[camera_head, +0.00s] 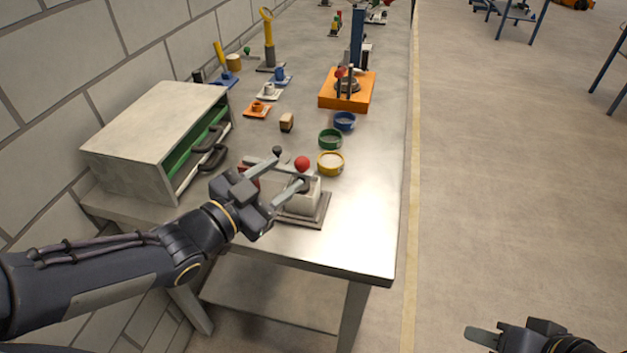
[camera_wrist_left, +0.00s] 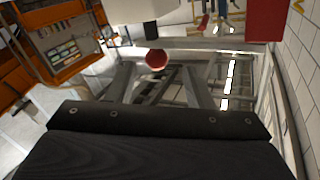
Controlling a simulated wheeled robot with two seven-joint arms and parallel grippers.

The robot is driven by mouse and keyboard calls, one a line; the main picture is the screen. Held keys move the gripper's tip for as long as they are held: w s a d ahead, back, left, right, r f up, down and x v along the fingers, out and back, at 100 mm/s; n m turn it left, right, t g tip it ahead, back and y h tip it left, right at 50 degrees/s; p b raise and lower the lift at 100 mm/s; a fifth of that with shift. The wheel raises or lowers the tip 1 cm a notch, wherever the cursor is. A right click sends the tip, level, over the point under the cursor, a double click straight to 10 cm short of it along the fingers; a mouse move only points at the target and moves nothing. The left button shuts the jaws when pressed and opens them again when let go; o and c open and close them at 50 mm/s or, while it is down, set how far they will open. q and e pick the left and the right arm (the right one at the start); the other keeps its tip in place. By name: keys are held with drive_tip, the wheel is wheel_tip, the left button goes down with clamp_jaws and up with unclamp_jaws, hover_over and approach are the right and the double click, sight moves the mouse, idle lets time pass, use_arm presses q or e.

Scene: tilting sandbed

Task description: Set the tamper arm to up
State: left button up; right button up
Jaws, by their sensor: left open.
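A pale box-shaped device (camera_head: 300,203) on a dark base plate stands near the front end of the bench. A red ball knob (camera_head: 302,163) shows at its top; I take it to be on the tamper arm, whose lever is mostly hidden. My left gripper (camera_head: 291,170) is open beside the device, its fingers pointing toward the knob. In the left wrist view, the red knob (camera_wrist_left: 157,59) appears between the two spread fingertips, on a dark stem; I cannot tell if they touch. My right gripper (camera_head: 480,337) is at the lower right, away from the bench, partly cut off.
A grey cabinet (camera_head: 150,130) with black handles stands left of the device. Yellow (camera_head: 331,170), green (camera_head: 330,146) and blue (camera_head: 344,129) bowls stand behind it. An orange block (camera_head: 328,101) with posts is farther back. The bench's front right corner is clear.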

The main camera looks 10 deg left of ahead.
use_arm(q)
drive_tip(key=shift+d, duration=0.35)
drive_tip(key=shift+w+d, duration=0.15)
drive_tip(key=shift+w, duration=0.15)
drive_tip(key=x, duration=0.6)
drive_tip(key=shift+w+d, duration=0.2)
drive_tip(key=shift+w, duration=0.1)
drive_tip(key=shift+r, duration=0.1)
clamp_jaws()
